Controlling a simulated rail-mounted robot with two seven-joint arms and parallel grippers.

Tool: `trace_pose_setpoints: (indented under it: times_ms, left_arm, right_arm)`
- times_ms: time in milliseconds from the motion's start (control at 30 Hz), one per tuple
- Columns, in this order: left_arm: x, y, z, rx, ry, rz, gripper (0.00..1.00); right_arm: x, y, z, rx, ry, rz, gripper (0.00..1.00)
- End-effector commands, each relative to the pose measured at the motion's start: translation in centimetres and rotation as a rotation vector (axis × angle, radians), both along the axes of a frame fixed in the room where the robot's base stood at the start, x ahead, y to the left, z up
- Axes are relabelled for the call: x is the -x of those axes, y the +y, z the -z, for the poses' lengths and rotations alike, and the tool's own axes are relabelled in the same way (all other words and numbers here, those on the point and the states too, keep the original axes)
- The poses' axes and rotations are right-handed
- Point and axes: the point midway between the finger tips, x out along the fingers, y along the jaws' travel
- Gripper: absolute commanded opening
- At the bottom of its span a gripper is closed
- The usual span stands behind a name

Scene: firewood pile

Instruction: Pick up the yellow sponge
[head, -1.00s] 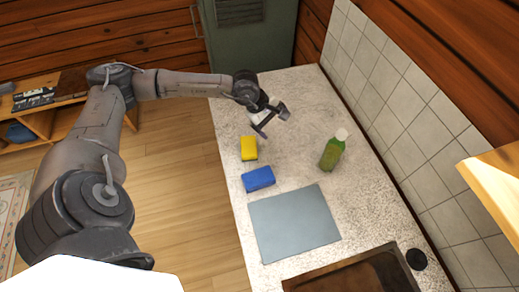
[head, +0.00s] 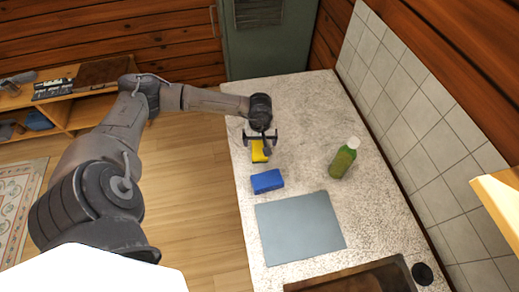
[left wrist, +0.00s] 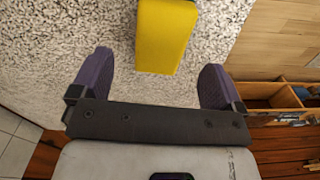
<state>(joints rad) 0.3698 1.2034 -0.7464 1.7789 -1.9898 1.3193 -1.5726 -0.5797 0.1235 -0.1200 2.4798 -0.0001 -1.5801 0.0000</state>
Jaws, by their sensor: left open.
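The yellow sponge (head: 258,154) lies on the speckled countertop near its left edge, partly covered by my left gripper in the head view. My left gripper (head: 260,144) is open and empty, above the sponge. In the left wrist view the sponge (left wrist: 165,36) stands out at the top, in front of the two spread fingers of my left gripper (left wrist: 157,82) and roughly midway between them. No contact shows. My right gripper is not in view.
A blue sponge (head: 267,181) lies just below the yellow one. A grey-blue board (head: 300,228) and a green bottle (head: 343,158) are on the countertop (head: 300,110). A dark sink (head: 360,278) is at the near end. A tiled wall (head: 400,110) bounds the right side.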

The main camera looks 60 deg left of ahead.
Motion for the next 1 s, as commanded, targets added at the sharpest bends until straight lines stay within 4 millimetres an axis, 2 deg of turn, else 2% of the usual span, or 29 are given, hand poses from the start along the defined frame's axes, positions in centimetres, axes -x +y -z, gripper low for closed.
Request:
trace_pose_setpoints:
  times_ms: [267, 633, 1000]
  left_arm:
    - [0.0, 0.0, 1.4, 0.0, 0.0, -0.001, 0.94]
    - [0.2, 0.2, 5.7, 0.0, 0.001, -0.003, 0.94]
    - [0.2, 0.1, 6.3, 0.0, -0.001, -0.001, 0.93]
  right_arm:
    - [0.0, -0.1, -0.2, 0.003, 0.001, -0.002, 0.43]
    - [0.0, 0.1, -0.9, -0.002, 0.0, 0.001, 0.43]
    - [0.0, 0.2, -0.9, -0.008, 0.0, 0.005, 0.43]
